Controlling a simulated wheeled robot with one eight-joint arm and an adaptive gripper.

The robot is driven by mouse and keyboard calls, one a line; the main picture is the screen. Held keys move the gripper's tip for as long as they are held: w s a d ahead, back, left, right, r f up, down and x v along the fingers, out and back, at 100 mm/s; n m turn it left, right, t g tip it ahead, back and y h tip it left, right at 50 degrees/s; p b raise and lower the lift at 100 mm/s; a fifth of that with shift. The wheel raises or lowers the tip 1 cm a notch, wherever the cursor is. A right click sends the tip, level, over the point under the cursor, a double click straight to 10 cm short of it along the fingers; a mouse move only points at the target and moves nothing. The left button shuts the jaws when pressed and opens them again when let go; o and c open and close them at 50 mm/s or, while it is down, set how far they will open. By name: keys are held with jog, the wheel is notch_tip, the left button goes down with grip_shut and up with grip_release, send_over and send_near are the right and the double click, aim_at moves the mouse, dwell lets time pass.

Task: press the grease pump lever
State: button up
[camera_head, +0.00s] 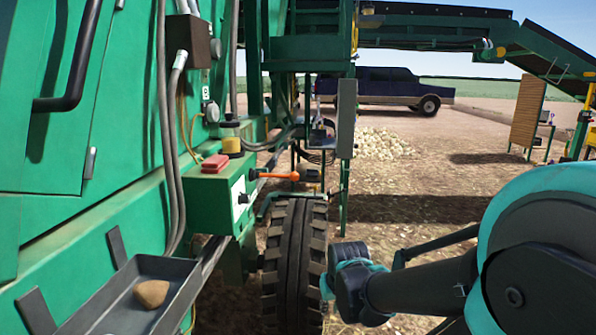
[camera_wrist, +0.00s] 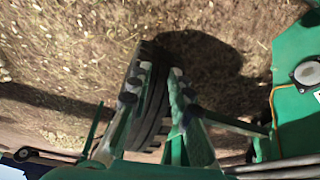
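What looks like the grease pump lever (camera_head: 280,175) is a thin bar with an orange grip. In the head view it sticks out to the right from a green box (camera_head: 232,195) on the machine's side, above the tyre. A small yellow and dark reservoir (camera_head: 231,138) sits just above that box. I cannot make out the lever in the wrist view. My gripper (camera_wrist: 160,72) is open, with a clear gap between its fingers and nothing held. The tyre shows beyond them. In the head view my arm reaches in from the right, below and right of the lever; the fingers are not clear there.
The large black tyre (camera_head: 295,265) stands below the lever. A red button block (camera_head: 215,163) tops the green box. A dark tray (camera_head: 125,310) with a brown onion or stone (camera_head: 151,293) juts out at lower left. A grey post box (camera_head: 347,118) stands behind. Open ground lies right.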

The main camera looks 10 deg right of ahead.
aim_at(297, 174)
jog(key=shift+m+t, duration=0.3)
jog(key=shift+m, duration=0.1)
jog(key=w+r, duration=0.8)
jog(key=w, duration=0.1)
jog(key=shift+a+r, duration=0.3)
jog(key=shift+r, duration=0.1)
grip_shut()
jog(key=w+a+r+m, duration=0.1)
jog(key=w+r, duration=0.4)
jog(key=r, duration=0.6)
jog(key=w+a+r+m+t, duration=0.1)
jog(key=w+r, duration=0.4)
jog(key=r, duration=0.7)
jog(key=w+a+r+t, duration=0.1)
jog(key=w+r, duration=0.4)
jog(key=r, duration=0.6)
jog(key=shift+r+m, duration=0.35)
jog(key=shift+m, duration=0.05)
jog(key=shift+w+a, duration=0.1)
